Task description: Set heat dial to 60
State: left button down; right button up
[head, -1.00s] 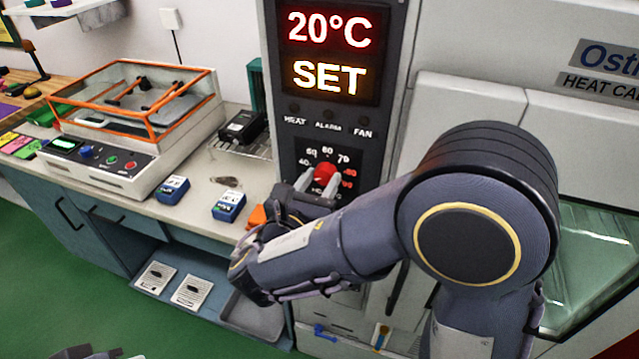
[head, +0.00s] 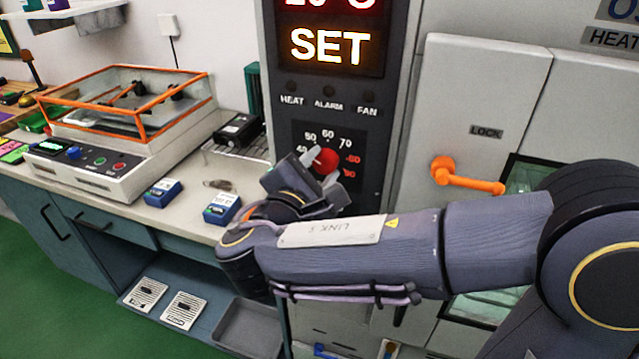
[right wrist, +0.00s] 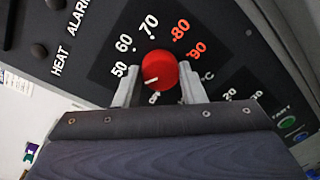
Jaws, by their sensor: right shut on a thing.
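The heat dial is a round red knob (head: 327,160) on the dark control panel, with 40 to 90 printed around it. In the right wrist view the knob (right wrist: 160,70) carries a short white mark on its lower left, below the level of the printed 50. My right gripper (head: 324,166) is shut on the knob. In the right wrist view its two fingers (right wrist: 158,84) sit on either side of the knob. The display (head: 330,45) reads SET, with its upper red line cut off. My left gripper is not in view.
A grey door with an orange handle (head: 468,178) is right of the panel. The counter at left holds an orange-framed machine (head: 125,100), small blue devices (head: 222,209) and a black device (head: 238,130). A grey tray (head: 250,328) is below.

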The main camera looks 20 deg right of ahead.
jog(key=m+b, duration=0.2)
jog(key=b, duration=0.1)
jog(key=m+b, duration=0.3)
jog(key=b, duration=0.1)
jog(key=m+b, duration=0.3)
jog(key=b, duration=0.1)
jog(key=shift+d+f+y, duration=0.1)
jog(key=shift+f+y, duration=0.25)
jog(key=shift+y, duration=0.05)
jog(key=shift+r+m+t+b, duration=0.25)
jog(key=shift+m+t+b, duration=0.05)
jog(key=shift+m+b, duration=1.35)
jog(key=o, duration=1)
jog(key=shift+r, duration=0.1)
jog(key=v, duration=0.8)
jog(key=shift+d+p, duration=0.1)
jog(key=shift+p, duration=0.3)
